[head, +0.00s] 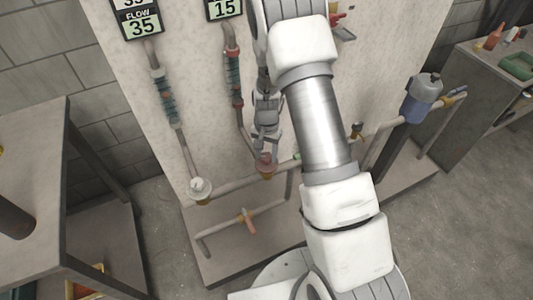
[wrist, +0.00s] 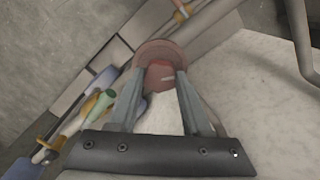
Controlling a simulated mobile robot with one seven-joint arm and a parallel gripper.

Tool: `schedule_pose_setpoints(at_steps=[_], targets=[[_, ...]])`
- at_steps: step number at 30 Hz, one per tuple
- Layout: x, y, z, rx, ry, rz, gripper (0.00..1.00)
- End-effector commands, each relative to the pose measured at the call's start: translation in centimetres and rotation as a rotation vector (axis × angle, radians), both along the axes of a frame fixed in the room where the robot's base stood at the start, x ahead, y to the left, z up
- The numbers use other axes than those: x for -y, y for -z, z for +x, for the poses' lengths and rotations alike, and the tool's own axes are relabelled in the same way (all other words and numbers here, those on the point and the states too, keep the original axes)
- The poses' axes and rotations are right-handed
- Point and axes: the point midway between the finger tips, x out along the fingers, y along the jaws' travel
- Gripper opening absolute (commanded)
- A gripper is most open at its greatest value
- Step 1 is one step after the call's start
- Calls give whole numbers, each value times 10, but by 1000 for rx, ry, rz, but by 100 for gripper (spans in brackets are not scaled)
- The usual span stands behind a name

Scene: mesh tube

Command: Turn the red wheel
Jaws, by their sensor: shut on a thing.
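The red wheel (head: 264,159) sits on the pipe assembly at the lower middle of the panel in the head view. My gripper (head: 265,150) reaches down to it from above. In the wrist view the red wheel (wrist: 160,74) lies between the tips of my two fingers (wrist: 158,82), which are shut on it. The fingers hide part of its sides. My arm covers the panel to the right of the wheel in the head view.
A white wheel (head: 200,187) is on the pipe to the left. An orange-handled valve (head: 248,221) sits on the lower pipe. A blue-grey canister (head: 422,97) is at the right. Tables stand left (head: 40,130) and right (head: 472,75).

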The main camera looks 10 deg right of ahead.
Motion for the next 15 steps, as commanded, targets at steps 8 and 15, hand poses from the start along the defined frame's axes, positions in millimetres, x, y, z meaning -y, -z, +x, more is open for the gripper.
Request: schedule_pose_setpoints(at_steps=[8,15], targets=[[0,0,0,1,0,1,0],[0,0,0,0,0,0,78]])
